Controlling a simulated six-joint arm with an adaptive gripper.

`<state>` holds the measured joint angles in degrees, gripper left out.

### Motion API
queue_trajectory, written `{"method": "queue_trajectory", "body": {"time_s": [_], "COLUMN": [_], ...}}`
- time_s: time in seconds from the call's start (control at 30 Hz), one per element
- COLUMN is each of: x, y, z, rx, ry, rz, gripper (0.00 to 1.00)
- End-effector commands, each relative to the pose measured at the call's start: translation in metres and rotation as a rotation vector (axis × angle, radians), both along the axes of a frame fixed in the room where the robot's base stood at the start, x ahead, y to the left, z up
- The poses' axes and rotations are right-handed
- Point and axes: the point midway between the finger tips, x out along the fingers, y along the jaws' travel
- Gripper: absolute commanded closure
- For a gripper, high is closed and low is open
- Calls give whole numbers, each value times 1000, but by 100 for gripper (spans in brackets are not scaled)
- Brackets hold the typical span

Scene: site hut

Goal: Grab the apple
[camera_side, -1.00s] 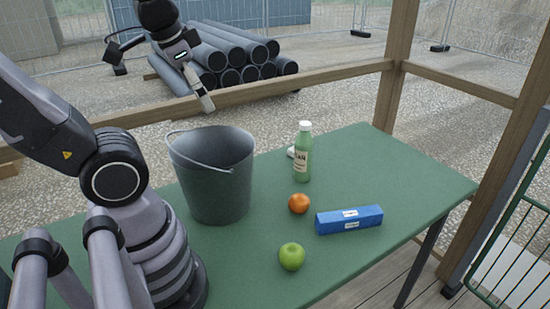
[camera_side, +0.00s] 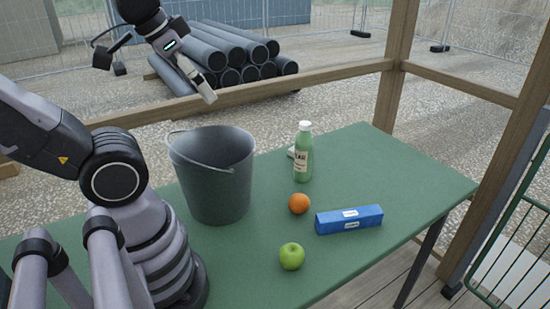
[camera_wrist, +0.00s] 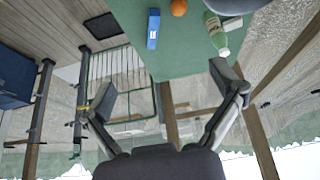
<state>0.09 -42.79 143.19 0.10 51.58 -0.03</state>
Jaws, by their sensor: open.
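A green apple (camera_side: 291,256) sits on the green table (camera_side: 350,155) near its front edge in the side view. I cannot make it out in the wrist view. My gripper (camera_side: 211,97) is high above the back of the table, beyond the bucket and far from the apple. Its two fingers stand wide apart and empty in the wrist view (camera_wrist: 166,85).
A grey bucket (camera_side: 213,185) stands left of an orange (camera_side: 299,203), a blue box (camera_side: 348,219) and a green bottle (camera_side: 303,155). A white object (camera_side: 291,152) is partly hidden behind the bottle. Wooden posts (camera_side: 395,65) rise behind the table.

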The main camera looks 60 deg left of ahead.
Motion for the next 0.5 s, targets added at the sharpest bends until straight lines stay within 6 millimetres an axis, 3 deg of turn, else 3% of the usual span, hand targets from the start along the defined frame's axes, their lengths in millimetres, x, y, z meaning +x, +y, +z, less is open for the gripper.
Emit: {"method": "queue_trajectory", "body": {"time_s": [0.17, 0.27, 0.5], "x": [17, 37, 90], "y": [-2, -8, -36], "z": [-9, -23, -77], "rx": [52, 129, 400], "ry": [109, 234, 525], "rz": [-61, -139, -371], "gripper": [7, 7, 7]}}
